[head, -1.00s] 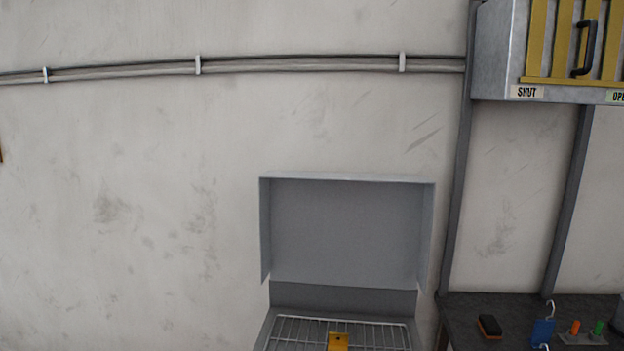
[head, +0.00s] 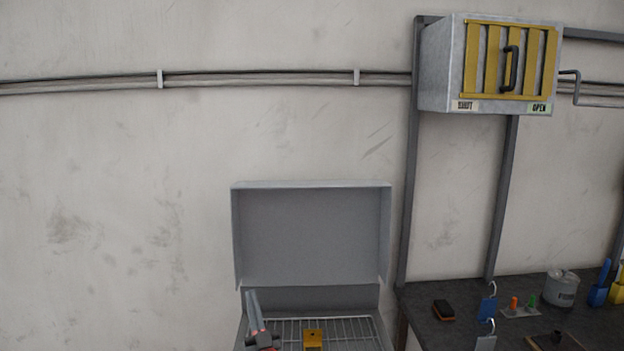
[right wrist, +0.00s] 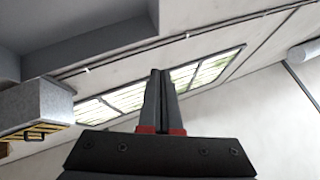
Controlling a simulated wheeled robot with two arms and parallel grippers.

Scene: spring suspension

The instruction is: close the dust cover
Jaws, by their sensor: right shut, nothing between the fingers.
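The dust cover (head: 312,235) is a grey box lid. It stands raised, open toward me, at the back of a grey case with a white wire rack (head: 345,328) inside. A yellow block-like part (head: 313,339) shows at the rack's lower edge. My right gripper (head: 251,294) is in front of the case's left side, pointing up, below most of the cover. In the right wrist view its two fingers (right wrist: 161,75) are together with nothing between them. My left gripper is not in view.
A dark bench (head: 420,316) at right holds a black-and-orange block (head: 443,310), padlocks (head: 488,308) and a grey can (head: 561,289). Above it hangs a metal box (head: 440,70) with a yellow slatted front. The wall left of the case is clear.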

